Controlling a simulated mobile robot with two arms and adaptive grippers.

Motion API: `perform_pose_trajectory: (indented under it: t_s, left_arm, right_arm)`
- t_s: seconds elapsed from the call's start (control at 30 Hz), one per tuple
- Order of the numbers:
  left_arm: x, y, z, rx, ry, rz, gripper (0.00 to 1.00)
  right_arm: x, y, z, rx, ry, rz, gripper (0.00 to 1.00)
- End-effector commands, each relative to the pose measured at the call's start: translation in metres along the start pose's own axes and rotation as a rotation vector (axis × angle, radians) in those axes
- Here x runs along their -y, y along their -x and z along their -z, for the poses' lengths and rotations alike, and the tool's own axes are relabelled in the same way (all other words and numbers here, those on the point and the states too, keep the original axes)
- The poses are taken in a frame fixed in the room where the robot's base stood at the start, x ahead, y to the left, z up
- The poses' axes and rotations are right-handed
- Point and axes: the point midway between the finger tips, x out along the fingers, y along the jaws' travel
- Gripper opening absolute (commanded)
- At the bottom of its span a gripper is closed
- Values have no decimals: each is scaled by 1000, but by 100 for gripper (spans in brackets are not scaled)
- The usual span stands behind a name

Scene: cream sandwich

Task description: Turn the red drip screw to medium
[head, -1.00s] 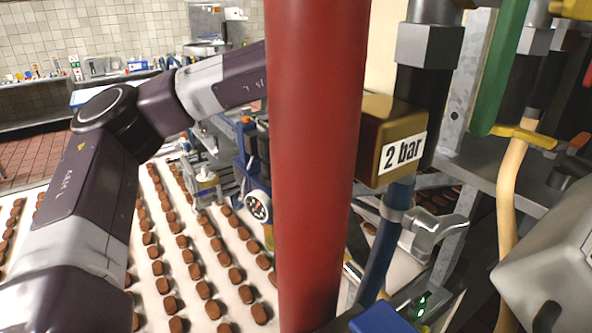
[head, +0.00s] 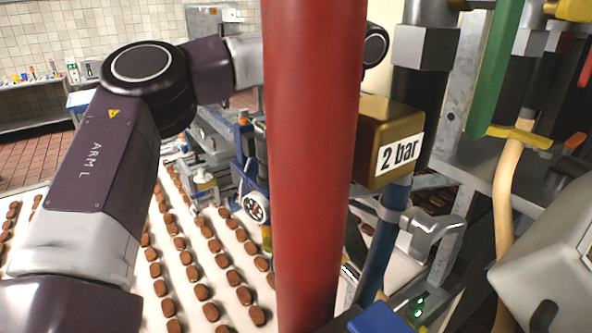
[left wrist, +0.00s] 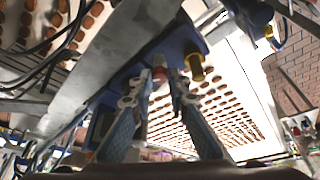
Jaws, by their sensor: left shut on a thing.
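The red drip screw (left wrist: 159,74) is a small red knob below the blue block in the left wrist view. My left gripper (left wrist: 157,84) has its two fingers shut on it, one on each side. Most of the screw is hidden between the fingertips, and its setting cannot be read. In the head view my left arm passes behind the thick red pipe, and the gripper and screw cannot be made out there.
The thick red pipe (head: 312,150) blocks the middle of the head view. A brass box (head: 385,135) marked "2 bar" is beside it. A white belt (head: 215,275) carries rows of brown sandwiches. A round gauge (head: 256,207) faces me. A green pipe (head: 493,65) stands right.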

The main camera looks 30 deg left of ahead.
Motion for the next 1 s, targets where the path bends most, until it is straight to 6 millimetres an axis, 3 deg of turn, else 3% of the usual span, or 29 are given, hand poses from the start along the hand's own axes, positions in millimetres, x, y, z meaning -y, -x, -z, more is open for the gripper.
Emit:
perform_pose_trajectory:
  t_s: [0.5, 1.0]
  left_arm:
    - [-5, 2, 1, 4, 367, 145, 0]
    - [-6, 2, 1, 5, 468, 188, 0]
  right_arm:
    - [0, 0, 0, 0, 0, 0, 40]
    - [0, 0, 0, 0, 0, 0, 40]
